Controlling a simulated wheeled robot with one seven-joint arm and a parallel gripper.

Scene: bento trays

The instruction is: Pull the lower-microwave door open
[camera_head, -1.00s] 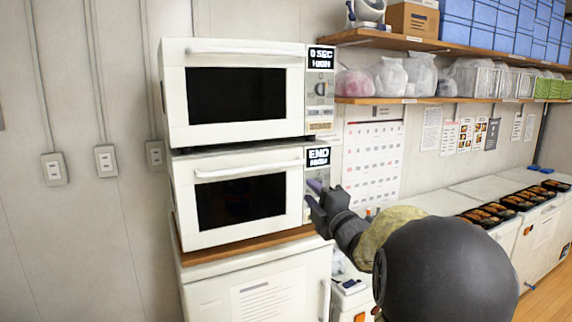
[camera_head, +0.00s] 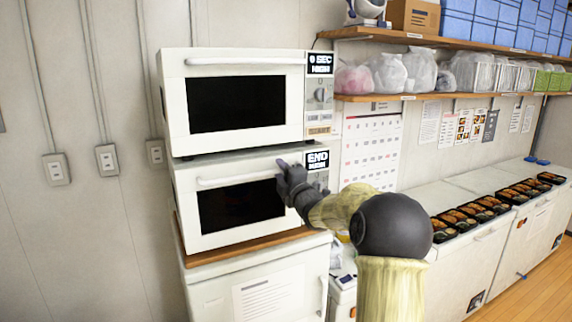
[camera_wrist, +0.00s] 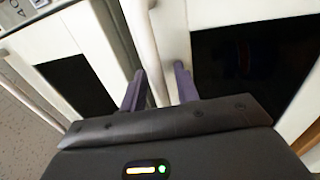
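The lower microwave (camera_head: 186,200) is white with a dark window (camera_head: 240,205), and its door looks shut. Its white bar handle (camera_head: 225,180) runs across the top of the door. My gripper (camera_head: 283,165) is at the handle's right end in the head view and hides that end. In the wrist view, the two purple fingers of my gripper (camera_wrist: 158,86) are apart, with the white handle bar (camera_wrist: 143,40) running between them. I see gaps beside the bar, so the fingers do not look closed on it. The lower window (camera_wrist: 250,65) lies to the right there.
The upper microwave (camera_head: 178,100) stands on the lower one, its door shut. Both stand on a wooden board (camera_head: 250,246) over a white cabinet (camera_head: 210,285). A shelf with bags (camera_head: 385,72) and counters with bento trays (camera_head: 485,208) are at the right.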

